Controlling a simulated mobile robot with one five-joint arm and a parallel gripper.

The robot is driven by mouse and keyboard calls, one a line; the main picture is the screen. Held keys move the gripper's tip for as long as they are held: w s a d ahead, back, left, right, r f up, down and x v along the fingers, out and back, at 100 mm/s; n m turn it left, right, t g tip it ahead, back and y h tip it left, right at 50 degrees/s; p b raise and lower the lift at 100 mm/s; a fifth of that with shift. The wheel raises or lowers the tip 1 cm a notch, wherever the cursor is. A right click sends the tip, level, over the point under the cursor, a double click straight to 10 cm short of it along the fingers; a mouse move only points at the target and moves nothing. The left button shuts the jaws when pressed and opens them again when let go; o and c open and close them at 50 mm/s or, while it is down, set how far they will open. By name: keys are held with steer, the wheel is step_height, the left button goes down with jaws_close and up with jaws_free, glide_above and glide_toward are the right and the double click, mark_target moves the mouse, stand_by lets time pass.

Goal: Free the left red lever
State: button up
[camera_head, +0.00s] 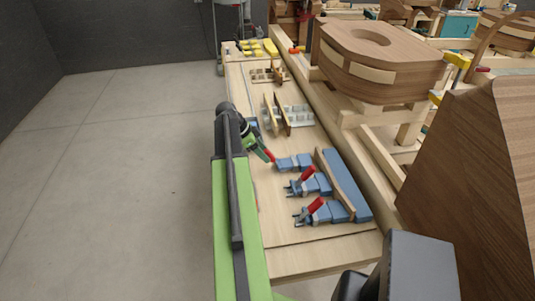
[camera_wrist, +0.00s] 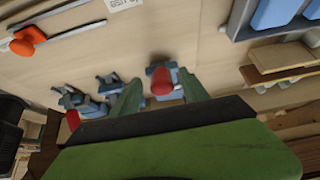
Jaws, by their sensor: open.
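Three blue toggle clamps with red levers stand in a row on the wooden bench. The leftmost red lever (camera_head: 268,155) is at the far end of the row, at my gripper (camera_head: 261,149). In the wrist view this red lever (camera_wrist: 162,82) shows between the two green fingers of my gripper (camera_wrist: 159,76), which are open with gaps at both sides. Whether a finger touches it I cannot tell. The middle red lever (camera_head: 307,173) and the near red lever (camera_head: 316,204) are raised and tilted. Another red lever (camera_wrist: 72,120) is partly hidden in the wrist view.
A long blue block with a curved wooden strip (camera_head: 341,183) lies right of the clamps. Wooden pieces on a grey rack (camera_head: 296,116) stand farther along the bench (camera_head: 318,258). The floor at left is clear.

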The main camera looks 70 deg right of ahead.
steer(key=p+v, duration=0.9)
steer(key=v, duration=0.4)
steer(key=shift+a+r+p, duration=0.2)
steer(key=shift+r+p, duration=0.1)
steer(key=shift+p, duration=0.05)
